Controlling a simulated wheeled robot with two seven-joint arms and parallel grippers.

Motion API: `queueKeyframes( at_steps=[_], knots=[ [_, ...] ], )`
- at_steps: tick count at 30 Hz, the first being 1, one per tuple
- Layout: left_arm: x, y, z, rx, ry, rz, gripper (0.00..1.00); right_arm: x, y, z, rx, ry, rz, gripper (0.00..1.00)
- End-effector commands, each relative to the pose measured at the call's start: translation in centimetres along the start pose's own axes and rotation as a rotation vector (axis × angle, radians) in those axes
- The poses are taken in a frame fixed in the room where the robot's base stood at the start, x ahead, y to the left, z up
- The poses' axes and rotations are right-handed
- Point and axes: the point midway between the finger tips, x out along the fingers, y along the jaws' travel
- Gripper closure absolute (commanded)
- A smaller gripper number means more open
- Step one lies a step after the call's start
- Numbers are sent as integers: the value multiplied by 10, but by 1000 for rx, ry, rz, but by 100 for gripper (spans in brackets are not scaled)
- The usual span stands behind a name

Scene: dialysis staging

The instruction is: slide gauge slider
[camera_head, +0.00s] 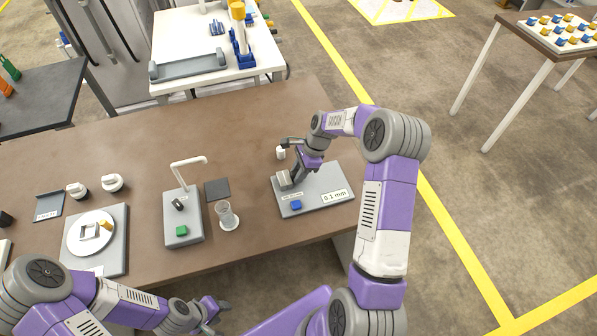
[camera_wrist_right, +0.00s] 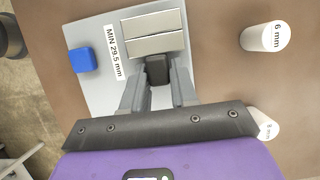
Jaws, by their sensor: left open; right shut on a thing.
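The gauge is a light grey plate (camera_head: 325,185) on the brown table, with a "0.1 mm" display label. Its metal blocks (camera_head: 284,180) stand at the plate's left side. In the right wrist view, two pale metal blocks (camera_wrist_right: 154,32) lie side by side with a thin seam between them. A dark slider knob (camera_wrist_right: 157,70) adjoins the nearer block. My right gripper (camera_wrist_right: 158,88) is shut on this knob, a finger on each side; it also shows in the head view (camera_head: 294,174). My left gripper (camera_head: 217,309) is open and empty, low near the table's front edge.
A blue block (camera_wrist_right: 83,60) and a "MIN 29.5 mm" label sit on the gauge plate. A white "6 mm" cylinder (camera_wrist_right: 265,35) and an "8 mm" one (camera_wrist_right: 268,127) stand close by. A clear cup (camera_head: 227,216) and grey stand (camera_head: 183,220) are left of the gauge.

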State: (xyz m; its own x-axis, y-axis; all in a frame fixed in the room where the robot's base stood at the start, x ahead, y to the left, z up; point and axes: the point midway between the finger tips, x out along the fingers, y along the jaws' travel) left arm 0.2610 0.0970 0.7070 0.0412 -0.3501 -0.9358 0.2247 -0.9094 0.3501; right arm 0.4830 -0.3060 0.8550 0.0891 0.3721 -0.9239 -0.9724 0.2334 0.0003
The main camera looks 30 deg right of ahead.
Motion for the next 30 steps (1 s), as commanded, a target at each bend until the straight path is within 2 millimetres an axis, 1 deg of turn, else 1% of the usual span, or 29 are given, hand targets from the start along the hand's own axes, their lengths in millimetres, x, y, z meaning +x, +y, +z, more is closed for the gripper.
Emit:
queueKeyframes(
  at_steps=[2, 9, 12, 15, 21, 22, 26, 30],
  knots=[
    [-2, 1, 0, 0, 0, 0, 57, -4, 0, -7, 4, 1, -1, 100],
    [-13, 5, 1, 0, 0, 0, 57, -23, -1, -50, 5, 2, -1, 100],
    [-15, 6, 1, 0, 0, 0, 57, -26, -1, -60, 3, 1, -2, 100],
    [-14, 6, 1, 0, 0, 0, 57, -27, 0, -64, 1, 1, -1, 100],
    [-14, 5, 1, 0, 0, 0, 57, -27, 0, -63, 0, 1, -1, 100],
    [-14, 5, 1, 0, 0, 0, 57, -27, 0, -63, 0, 1, -1, 71],
    [-14, 5, 1, 0, 0, 0, 57, -26, 0, -63, 0, 1, -1, 51],
    [-14, 5, 1, 0, 0, 0, 57, -26, 0, -63, 0, 0, -1, 51]
  ],
)
